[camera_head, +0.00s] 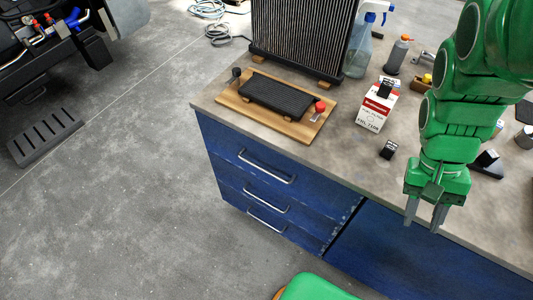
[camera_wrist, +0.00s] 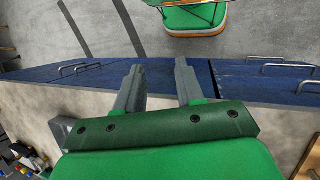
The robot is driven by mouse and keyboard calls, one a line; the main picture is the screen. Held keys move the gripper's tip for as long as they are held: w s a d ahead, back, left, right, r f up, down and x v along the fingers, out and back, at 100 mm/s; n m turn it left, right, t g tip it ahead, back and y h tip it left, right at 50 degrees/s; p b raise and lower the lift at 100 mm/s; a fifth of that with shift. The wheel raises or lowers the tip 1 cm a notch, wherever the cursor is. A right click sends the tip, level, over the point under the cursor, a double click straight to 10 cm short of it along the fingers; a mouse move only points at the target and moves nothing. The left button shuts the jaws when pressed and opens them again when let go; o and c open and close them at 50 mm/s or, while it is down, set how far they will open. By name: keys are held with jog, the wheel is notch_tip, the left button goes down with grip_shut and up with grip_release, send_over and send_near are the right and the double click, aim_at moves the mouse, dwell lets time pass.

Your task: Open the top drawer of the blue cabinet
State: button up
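The blue cabinet (camera_head: 230,165) stands under the worktop, with three stacked drawers at its left end. The top drawer (camera_head: 225,143) looks closed, its front flush with those below. Its silver bar handle (camera_head: 267,177) runs across the front, and handles also show at the right edge of the wrist view (camera_wrist: 308,82). My gripper (camera_head: 425,214) hangs over the worktop's front edge, well right of the drawer handle and apart from it. In the wrist view its two grey fingers (camera_wrist: 158,82) are spread with nothing between them.
The worktop (camera_head: 350,165) holds a wooden board (camera_head: 297,130) with a black part, a red-and-white box (camera_head: 377,108), a radiator (camera_head: 300,40) and a spray bottle (camera_head: 360,50). A green-topped stool (camera_head: 312,288) stands in front of the cabinet.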

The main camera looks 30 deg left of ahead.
jog(key=w+a+f+n+t+h, duration=0.1)
jog(key=w+a+f+t+h, duration=0.1)
jog(key=w+a+f+h, duration=0.45)
jog(key=w+a+f+t+h, duration=0.1)
jog(key=a+f+t+h, duration=0.15)
jog(key=a, duration=0.65)
jog(key=s+a+f+n+t+y, duration=0.25)
jog(key=a+f+n+t, duration=0.2)
jog(key=a, duration=0.45)
jog(key=s+a+f+n+t+y, duration=0.2)
jog(key=s+a+f+n+t, duration=0.3)
jog(key=a, duration=0.4)
jog(key=s+a+f+n+t+y, duration=0.2)
jog(key=a+f+n+t, duration=0.15)
jog(key=a+f, duration=0.45)
jog(key=w+d+m, duration=0.1)
jog(key=w, duration=0.5)
jog(key=shift+w+d+r+t, duration=0.2)
jog(key=shift+w+t, duration=0.2)
jog(key=shift+t, duration=0.05)
jog(key=shift+h, duration=0.25)
jog(key=shift+c, duration=0.2)
grip_shut()
